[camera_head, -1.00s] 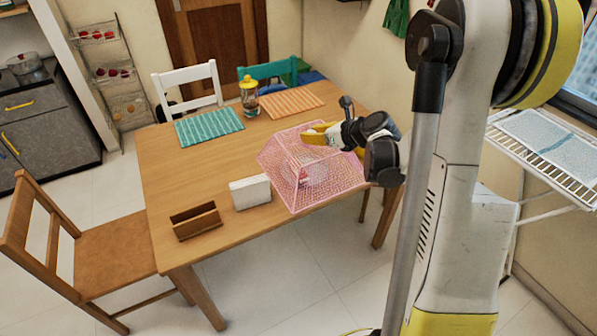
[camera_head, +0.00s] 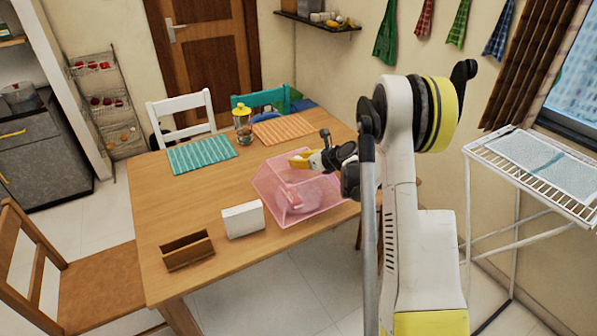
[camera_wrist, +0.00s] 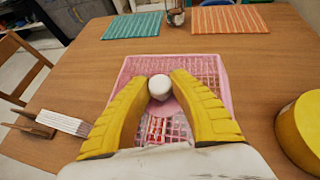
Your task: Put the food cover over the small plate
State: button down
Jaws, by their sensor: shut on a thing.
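The food cover (camera_head: 270,188) is a pink mesh dome with sloping sides, at the right front part of the wooden table. My gripper (camera_head: 296,160) is above it. In the wrist view my yellow fingers (camera_wrist: 160,85) are closed around the white knob on top of the food cover, whose mesh (camera_wrist: 205,68) spreads out below. Something pale and reddish shows through the mesh; I cannot clearly make out the small plate there. I cannot tell whether the cover's rim touches the table.
A white block-like holder (camera_head: 243,221) stands close to the cover's left, with a brown wooden holder (camera_head: 187,250) further left. Teal (camera_head: 202,154) and orange (camera_head: 283,130) mats and a yellow-lidded jar (camera_head: 243,125) lie behind. The left part of the table (camera_head: 155,205) is bare.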

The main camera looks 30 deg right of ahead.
aim_at(303, 170)
jog(key=shift+f+b, duration=0.65)
jog(key=shift+f, duration=1.2)
jog(key=shift+s, duration=0.1)
jog(key=shift+f+b, duration=0.4)
jog(key=shift+b, duration=0.05)
jog(key=c, duration=1.2)
grip_release()
jog(key=shift+c, duration=0.2)
jog(key=shift+r, duration=0.1)
jog(key=shift+r, duration=0.1)
